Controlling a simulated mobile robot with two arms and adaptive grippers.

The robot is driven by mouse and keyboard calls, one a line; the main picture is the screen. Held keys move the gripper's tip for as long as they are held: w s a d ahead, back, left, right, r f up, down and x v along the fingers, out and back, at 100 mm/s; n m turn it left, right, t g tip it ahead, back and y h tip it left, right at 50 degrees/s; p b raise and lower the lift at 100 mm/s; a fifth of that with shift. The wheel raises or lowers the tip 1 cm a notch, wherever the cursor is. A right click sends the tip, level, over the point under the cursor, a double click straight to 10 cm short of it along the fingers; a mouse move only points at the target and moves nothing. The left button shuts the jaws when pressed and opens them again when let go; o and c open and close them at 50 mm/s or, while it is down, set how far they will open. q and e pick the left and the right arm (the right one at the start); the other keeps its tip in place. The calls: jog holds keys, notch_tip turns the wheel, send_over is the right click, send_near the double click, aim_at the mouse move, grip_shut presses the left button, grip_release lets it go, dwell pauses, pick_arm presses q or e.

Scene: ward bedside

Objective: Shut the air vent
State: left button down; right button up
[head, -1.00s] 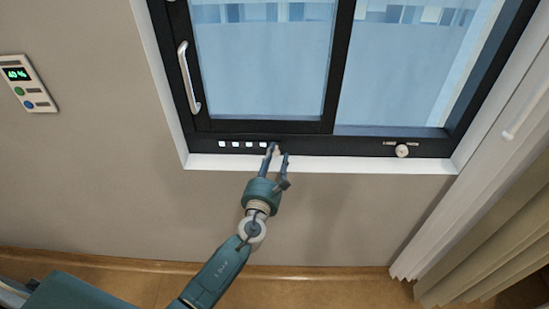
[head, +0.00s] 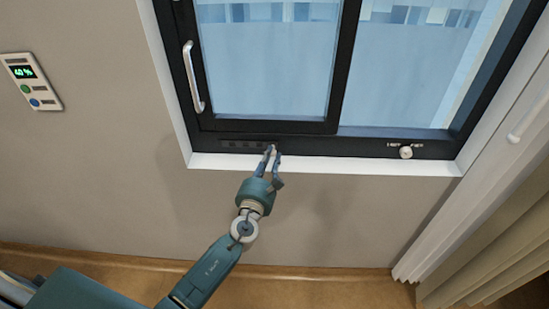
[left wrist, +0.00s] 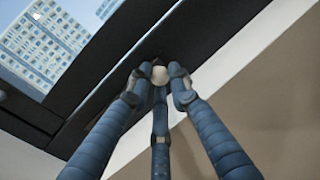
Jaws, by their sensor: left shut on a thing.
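The air vent (head: 240,145) is a row of slots in the dark lower rail of the window frame. The slots look dark, with no light showing through. A small pale knob (left wrist: 160,75) sits at the right end of the vent, between the fingertips of my left gripper (head: 272,151). In the left wrist view my left gripper (left wrist: 159,78) is shut on this knob, its fingers around it against the dark frame. In the head view the fingers mostly hide the knob. My right gripper is not in view.
Another round pale knob (head: 405,152) with small markings sits further right on the rail. A white sill (head: 330,166) runs below. A handle (head: 193,75) is on the sash, a wall panel (head: 32,81) at left, and a curtain (head: 490,240) at right.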

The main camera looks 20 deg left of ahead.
pick_arm(q)
jog(key=c, duration=1.6)
grip_release()
jog(key=shift+a, duration=0.2)
jog(key=shift+s+a, duration=0.1)
jog(key=s, duration=0.8)
jog(key=s+d, duration=0.1)
jog(key=s, duration=0.3)
